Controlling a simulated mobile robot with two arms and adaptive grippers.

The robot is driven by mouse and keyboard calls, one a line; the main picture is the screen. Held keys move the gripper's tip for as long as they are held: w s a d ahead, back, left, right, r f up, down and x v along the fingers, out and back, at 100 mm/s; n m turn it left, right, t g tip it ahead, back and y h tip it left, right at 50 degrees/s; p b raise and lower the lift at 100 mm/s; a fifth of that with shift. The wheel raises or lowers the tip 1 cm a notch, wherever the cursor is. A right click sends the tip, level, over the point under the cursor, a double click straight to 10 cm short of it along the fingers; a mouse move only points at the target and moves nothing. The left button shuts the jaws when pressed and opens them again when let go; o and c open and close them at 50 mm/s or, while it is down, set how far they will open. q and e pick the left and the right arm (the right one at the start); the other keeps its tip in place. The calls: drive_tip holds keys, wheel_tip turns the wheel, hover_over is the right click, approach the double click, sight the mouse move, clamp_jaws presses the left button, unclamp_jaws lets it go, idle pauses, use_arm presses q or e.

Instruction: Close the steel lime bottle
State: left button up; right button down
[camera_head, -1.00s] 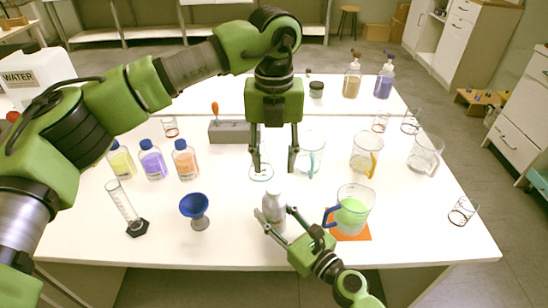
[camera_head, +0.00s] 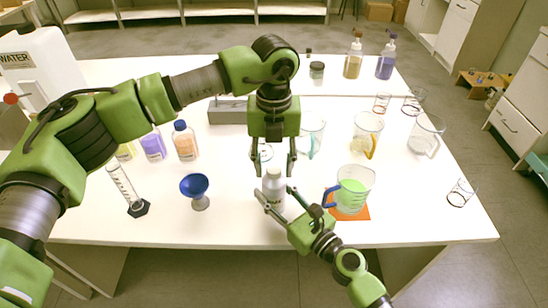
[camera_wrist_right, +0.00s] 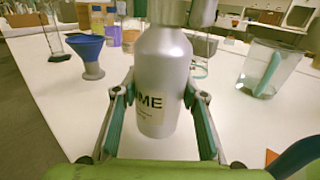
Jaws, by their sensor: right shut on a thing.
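The steel lime bottle (camera_head: 273,190) stands upright near the front edge of the table. The top of the bottle is cut off in the wrist view, where a small metallic part shows beside the neck. I cannot tell whether a cap is on.
A beaker with green liquid (camera_head: 352,190) stands on an orange mat (camera_head: 350,213) just right of the bottle. A blue funnel-shaped cup (camera_head: 195,186) and a graduated cylinder (camera_head: 121,181) stand left. Several glass beakers stand at right; colored bottles stand at left.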

use_arm(q)
clamp_jaws()
drive_tip(key=m, duration=0.9)
drive_tip(key=shift+m, duration=0.3)
drive_tip(key=m, duration=0.3)
drive_tip(key=shift+m, duration=0.3)
drive_tip(key=m, duration=0.5)
drive_tip(key=shift+o, duration=0.8)
unclamp_jaws()
